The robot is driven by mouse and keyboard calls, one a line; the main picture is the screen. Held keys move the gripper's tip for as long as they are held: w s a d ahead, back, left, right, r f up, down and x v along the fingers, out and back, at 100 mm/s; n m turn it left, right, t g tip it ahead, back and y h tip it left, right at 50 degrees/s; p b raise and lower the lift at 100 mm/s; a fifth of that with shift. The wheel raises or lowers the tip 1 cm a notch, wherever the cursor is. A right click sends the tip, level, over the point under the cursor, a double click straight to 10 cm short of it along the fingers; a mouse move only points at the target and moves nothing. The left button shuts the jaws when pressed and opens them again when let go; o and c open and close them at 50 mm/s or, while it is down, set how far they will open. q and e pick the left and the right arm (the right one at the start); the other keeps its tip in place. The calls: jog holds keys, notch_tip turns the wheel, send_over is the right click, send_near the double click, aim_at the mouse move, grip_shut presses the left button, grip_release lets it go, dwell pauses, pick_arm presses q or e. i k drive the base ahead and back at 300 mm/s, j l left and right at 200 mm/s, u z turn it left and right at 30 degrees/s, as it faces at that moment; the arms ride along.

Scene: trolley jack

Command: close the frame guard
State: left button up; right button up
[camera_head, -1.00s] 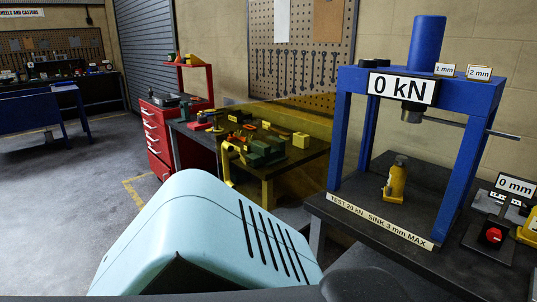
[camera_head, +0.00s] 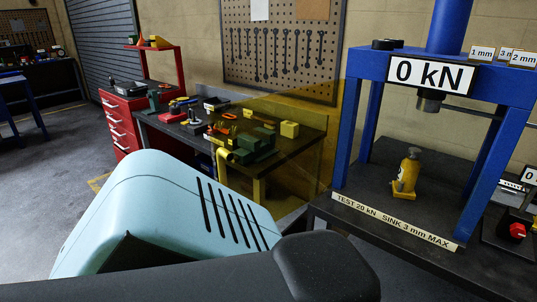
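The frame guard (camera_head: 318,128) is a see-through yellow panel. It stands swung open beside the left post of the blue press frame (camera_head: 355,125), reaching left over the workbench behind it. The front of the press frame is uncovered. A small yellow bottle jack (camera_head: 406,175) stands upright on the press table, under the ram. The press sign reads 0 kN. Neither of my grippers is in view; only pale blue and black parts of my own body show at the bottom.
A workbench (camera_head: 290,150) with tools and small blocks stands behind the guard, partly seen through it. A red drawer cabinet (camera_head: 120,125) is further left. A red button (camera_head: 517,230) sits right of the press. Open floor lies at the left.

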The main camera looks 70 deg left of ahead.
aim_at(223, 153)
jog(key=k+j, duration=0.1)
jog(key=j, duration=0.35)
jog(key=k+j, duration=0.1)
jog(key=j, duration=0.35)
jog(key=k+j, duration=0.1)
jog(key=j, duration=0.35)
jog(key=k+j, duration=0.1)
jog(key=j, duration=0.35)
jog(key=k+j, duration=0.15)
jog(key=j, duration=0.35)
jog(key=k+j, duration=0.1)
jog(key=j, duration=0.35)
jog(key=k+j, duration=0.1)
jog(key=j, duration=0.35)
